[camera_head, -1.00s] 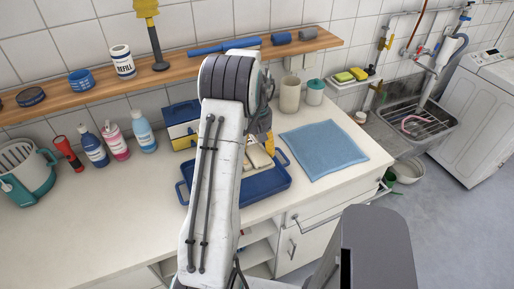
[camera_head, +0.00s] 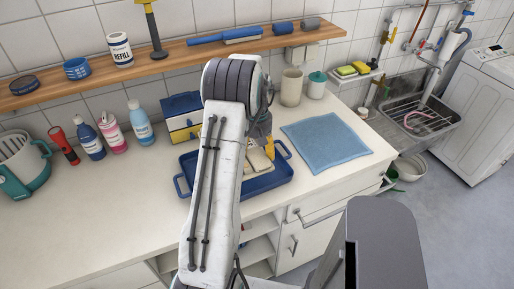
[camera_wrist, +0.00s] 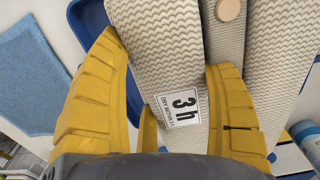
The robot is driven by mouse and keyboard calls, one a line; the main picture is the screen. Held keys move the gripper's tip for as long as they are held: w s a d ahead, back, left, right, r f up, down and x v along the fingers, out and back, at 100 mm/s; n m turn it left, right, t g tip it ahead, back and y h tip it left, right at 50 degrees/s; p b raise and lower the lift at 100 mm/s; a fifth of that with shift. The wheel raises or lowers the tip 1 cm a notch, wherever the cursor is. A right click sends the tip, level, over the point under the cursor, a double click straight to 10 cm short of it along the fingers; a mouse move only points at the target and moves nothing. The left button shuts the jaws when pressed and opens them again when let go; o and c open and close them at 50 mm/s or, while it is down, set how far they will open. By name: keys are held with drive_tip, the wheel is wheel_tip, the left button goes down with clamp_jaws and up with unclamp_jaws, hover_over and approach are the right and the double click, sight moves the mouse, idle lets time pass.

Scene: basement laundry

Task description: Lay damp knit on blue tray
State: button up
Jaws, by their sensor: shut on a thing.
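The damp knit (camera_wrist: 170,28) is cream with a wavy ribbed weave, a "3 h" label and a round tan button-like spot. My gripper (camera_wrist: 168,65) has yellow fingers shut on the knit, one on each side of it in the wrist view. In the head view my gripper (camera_head: 268,148) and a cream part of the knit (camera_head: 257,162) are over the blue tray (camera_head: 266,187). My arm hides much of both. The tray also shows in the wrist view (camera_wrist: 90,22), left of and behind the knit. I cannot tell whether the knit touches the tray.
A light blue cloth (camera_head: 325,142) lies right of the tray. A blue and yellow box (camera_head: 183,118) stands behind it, with bottles (camera_head: 140,122) to the left. Beige and white canisters (camera_head: 291,88) stand behind the cloth. The counter's front left (camera_head: 110,210) is clear.

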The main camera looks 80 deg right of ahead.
drive_tip(key=o, duration=1.2)
drive_tip(key=shift+o, duration=0.2)
wheel_tip(320, 180, up, 12)
idle(0.8)
